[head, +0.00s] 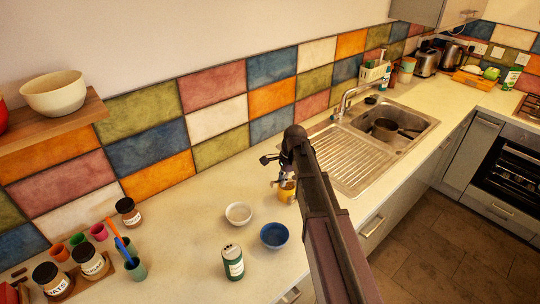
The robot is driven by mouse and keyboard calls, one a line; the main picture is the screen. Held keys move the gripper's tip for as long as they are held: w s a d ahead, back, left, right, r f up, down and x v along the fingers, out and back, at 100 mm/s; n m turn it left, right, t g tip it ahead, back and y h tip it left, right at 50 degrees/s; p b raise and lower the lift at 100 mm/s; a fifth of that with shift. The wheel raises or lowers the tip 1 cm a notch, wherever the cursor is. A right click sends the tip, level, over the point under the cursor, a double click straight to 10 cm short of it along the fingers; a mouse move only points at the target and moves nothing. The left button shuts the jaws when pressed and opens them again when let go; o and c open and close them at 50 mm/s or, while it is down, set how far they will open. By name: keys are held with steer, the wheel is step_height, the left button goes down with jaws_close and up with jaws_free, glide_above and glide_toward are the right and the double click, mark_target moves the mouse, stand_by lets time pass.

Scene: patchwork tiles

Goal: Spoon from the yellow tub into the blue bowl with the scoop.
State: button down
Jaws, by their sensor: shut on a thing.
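The yellow tub (287,194) stands on the counter, partly covered by my arm and gripper. The blue bowl (274,235) stands on the counter in front of the tub, a little to its left in the picture. My gripper (281,181) is right above the tub's mouth and is shut on a thin thing, which I take to be the scoop. The scoop is too small and too hidden to make out clearly, and I cannot tell whether its end is inside the tub. The contents of the tub and bowl cannot be made out.
A white bowl (239,213) stands left of the blue bowl, and a green shaker (232,262) stands in front. Jars and coloured cups (98,231) crowd the left. The sink (390,130) lies to the right. Bare counter (185,235) lies left of the bowls.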

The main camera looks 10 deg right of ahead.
steer(key=w+a+r+m+y+p, duration=0.2)
steer(key=w+a+r+p, duration=0.1)
steer(key=w+a+r, duration=0.1)
steer(key=shift+a+r, duration=0.3)
steer(key=shift+r, duration=0.4)
steer(key=shift+d+f, duration=0.1)
steer(key=shift+f, duration=0.05)
steer(key=f+b, duration=0.2)
steer(key=f, duration=0.1)
steer(key=d+f+h+b, duration=0.1)
steer(key=f+b, duration=0.2)
steer(key=f+h+b, duration=0.1)
steer(key=f+b, duration=0.2)
steer(key=shift+d+t, duration=0.15)
steer(key=shift+t, duration=0.15)
step_height(320, 180, up, 8)
steer(key=a+h+p, duration=0.2)
steer(key=p, duration=0.7)
steer(key=shift+r+h, duration=0.25)
steer(key=shift+h, duration=0.15)
